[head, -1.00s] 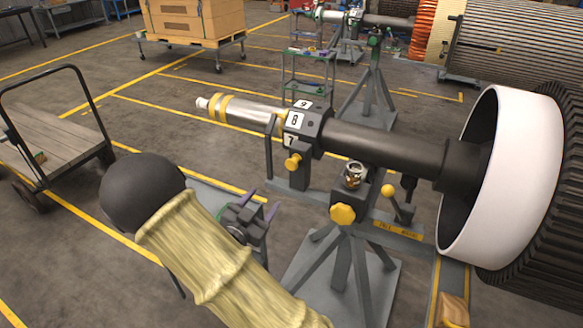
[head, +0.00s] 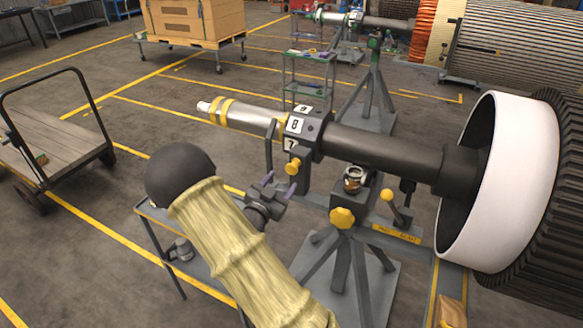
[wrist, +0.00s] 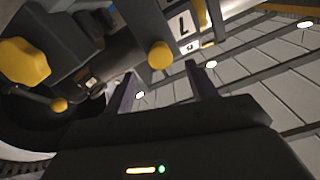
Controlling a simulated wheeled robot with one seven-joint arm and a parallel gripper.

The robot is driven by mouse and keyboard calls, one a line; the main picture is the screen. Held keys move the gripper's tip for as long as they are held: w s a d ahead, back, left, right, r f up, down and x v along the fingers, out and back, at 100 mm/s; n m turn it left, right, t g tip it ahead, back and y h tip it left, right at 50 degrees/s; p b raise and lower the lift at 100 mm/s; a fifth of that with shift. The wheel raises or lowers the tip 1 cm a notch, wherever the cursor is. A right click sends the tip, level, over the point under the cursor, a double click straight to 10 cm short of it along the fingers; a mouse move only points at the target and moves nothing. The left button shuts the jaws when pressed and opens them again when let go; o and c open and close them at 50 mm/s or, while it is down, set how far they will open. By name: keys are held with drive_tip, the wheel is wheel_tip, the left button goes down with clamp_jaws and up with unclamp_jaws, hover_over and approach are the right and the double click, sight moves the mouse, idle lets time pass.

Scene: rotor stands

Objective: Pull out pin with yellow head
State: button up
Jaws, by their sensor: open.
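The pin's yellow head (head: 292,166) sticks out from the lower side of the dark numbered block (head: 303,127) around the rotor shaft. In the wrist view the yellow head (wrist: 160,55) lies between and beyond my fingertips. The pin's shank is hidden in the block. My gripper (head: 279,184) is open, its purple-grey fingers apart, just below and left of the yellow head. In the wrist view my gripper (wrist: 160,72) points at the head with nothing held; whether it touches is not clear.
A larger yellow knob (head: 342,217) and a yellow ball-ended lever (head: 388,195) sit on the grey stand, right of the pin. A small grey table (head: 152,212) is behind my arm. A cart (head: 50,145) stands at left.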

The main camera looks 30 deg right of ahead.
sight(290, 170)
drive_tip(key=p+x, duration=0.1)
drive_tip(key=x, duration=0.6)
drive_tip(key=shift+w+d, duration=0.1)
drive_tip(key=shift+d, duration=0.1)
